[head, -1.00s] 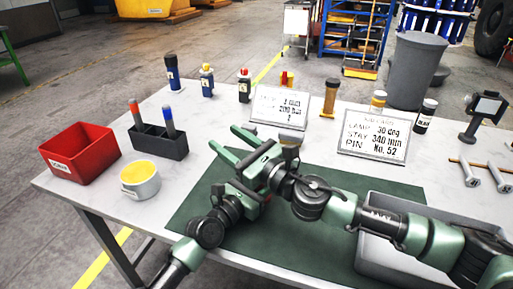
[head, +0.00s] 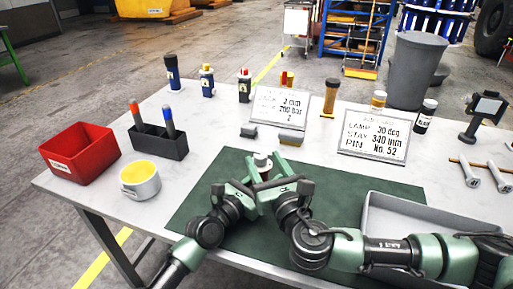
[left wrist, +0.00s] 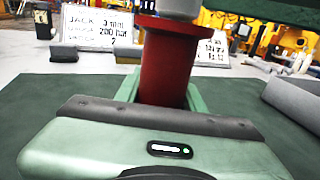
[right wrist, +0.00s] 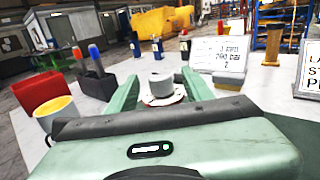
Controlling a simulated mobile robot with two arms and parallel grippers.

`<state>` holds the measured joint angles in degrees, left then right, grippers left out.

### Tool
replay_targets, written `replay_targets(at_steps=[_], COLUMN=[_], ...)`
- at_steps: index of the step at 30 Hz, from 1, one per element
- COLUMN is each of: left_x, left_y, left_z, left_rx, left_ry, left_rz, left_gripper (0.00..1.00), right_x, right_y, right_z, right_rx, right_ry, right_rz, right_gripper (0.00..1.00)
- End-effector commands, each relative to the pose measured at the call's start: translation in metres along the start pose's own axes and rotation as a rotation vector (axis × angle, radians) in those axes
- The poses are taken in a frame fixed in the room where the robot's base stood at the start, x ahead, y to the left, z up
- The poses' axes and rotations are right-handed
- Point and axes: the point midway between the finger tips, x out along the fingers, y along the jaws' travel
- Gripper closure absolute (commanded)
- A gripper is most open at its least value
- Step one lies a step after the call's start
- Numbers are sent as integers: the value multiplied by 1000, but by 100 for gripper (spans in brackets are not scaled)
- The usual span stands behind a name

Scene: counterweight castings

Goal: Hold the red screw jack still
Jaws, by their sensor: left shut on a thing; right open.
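The red screw jack (left wrist: 165,65) stands upright with a grey top, which shows in the head view (head: 263,160). My left gripper (head: 266,180) is shut on its red body; in the left wrist view a finger lies on each side of it. My right gripper (right wrist: 161,88) is open, its fingers apart on either side of the jack's grey top (right wrist: 161,86). The jack's lower part is hidden by my grippers in the head view.
A green mat (head: 205,195) covers the table's middle. A grey tray (head: 420,210) lies at right. A red bin (head: 78,155), pen holder (head: 160,143) and yellow-filled cup (head: 140,180) stand at left.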

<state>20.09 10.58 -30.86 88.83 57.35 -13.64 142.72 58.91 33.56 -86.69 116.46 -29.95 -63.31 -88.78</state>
Motion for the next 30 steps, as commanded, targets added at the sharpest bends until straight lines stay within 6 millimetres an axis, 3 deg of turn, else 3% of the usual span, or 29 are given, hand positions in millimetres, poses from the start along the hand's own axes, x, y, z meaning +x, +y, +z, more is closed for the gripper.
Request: replay_targets(at_steps=[3, 9, 22, 28, 30], left_x=[0, 0, 0, 0, 0], left_y=[-1, 0, 0, 0, 0], left_z=[-2, -2, -2, -2, -2], left_rx=[-1, -1, -1, -1, -1], left_ry=[4, 4, 4, 4, 3], left_rz=[-1, -1, -1, -1, -1], left_gripper=[100, 100, 100, 100, 100], right_x=[25, 53, 64, 64, 63], right_y=[0, 0, 0, 0, 0], right_z=[0, 0, 0, 0, 0], right_rx=[-2, -1, 1, 0, 0], right_ry=[-2, 0, 1, 1, 1], right_rz=[0, 1, 1, 1, 1], right_gripper=[49, 49, 49, 100, 100])
